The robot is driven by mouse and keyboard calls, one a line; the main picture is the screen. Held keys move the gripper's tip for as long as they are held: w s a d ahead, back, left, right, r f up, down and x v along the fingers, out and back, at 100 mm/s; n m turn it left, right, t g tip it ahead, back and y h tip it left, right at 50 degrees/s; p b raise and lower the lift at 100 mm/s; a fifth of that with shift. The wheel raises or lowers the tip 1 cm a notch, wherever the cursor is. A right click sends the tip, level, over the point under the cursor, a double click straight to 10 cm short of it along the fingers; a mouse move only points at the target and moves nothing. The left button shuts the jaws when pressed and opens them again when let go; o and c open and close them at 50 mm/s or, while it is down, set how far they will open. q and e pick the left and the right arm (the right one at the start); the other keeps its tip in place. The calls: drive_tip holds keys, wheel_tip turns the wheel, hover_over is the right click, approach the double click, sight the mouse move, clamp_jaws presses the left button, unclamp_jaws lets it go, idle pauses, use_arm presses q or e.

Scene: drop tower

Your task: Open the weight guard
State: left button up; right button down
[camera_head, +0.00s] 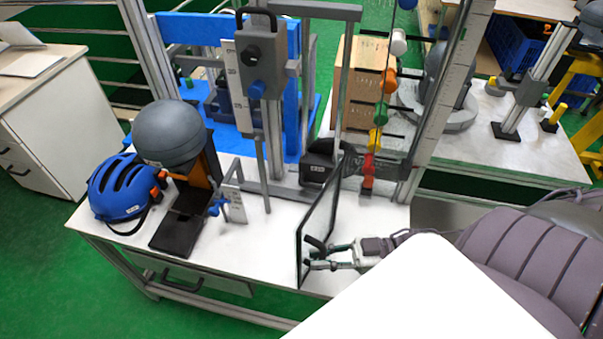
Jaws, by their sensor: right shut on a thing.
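The weight guard (321,217) looks like a clear panel in a thin dark frame. It stands upright at the front right of the white drop tower table, angled out toward me from the tower. A dark handle (316,242) sits near its lower front edge. My right gripper (332,258) comes in from the right and is shut on this handle. The fingertips are small and partly lost against the dark frame. My left gripper is not in view.
A blue helmet (122,188) and a grey headform (168,133) on a dark stand are at the table's left. The tower's metal posts (271,150) rise behind the guard. A red, yellow and orange weight column (376,130) stands behind right. White tabletop (265,235) is clear left of the guard.

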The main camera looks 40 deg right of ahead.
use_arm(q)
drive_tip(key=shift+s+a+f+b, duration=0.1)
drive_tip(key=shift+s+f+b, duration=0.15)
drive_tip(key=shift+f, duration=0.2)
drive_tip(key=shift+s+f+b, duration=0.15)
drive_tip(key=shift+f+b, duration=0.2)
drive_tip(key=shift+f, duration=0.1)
use_arm(e)
drive_tip(key=s+d+n+g+y, duration=0.2)
drive_tip(key=s+d+n+g, duration=0.1)
drive_tip(key=s+d+g, duration=0.1)
drive_tip(key=shift+s+d+n+g, duration=0.35)
drive_tip(key=shift+d+g, duration=0.25)
drive_tip(key=shift+d, duration=0.35)
drive_tip(key=c, duration=1.1)
unclamp_jaws()
drive_tip(key=shift+c, duration=0.2)
drive_tip(key=v, duration=1.2)
drive_tip(key=shift+s+f, duration=0.1)
drive_tip(key=shift+f, duration=0.1)
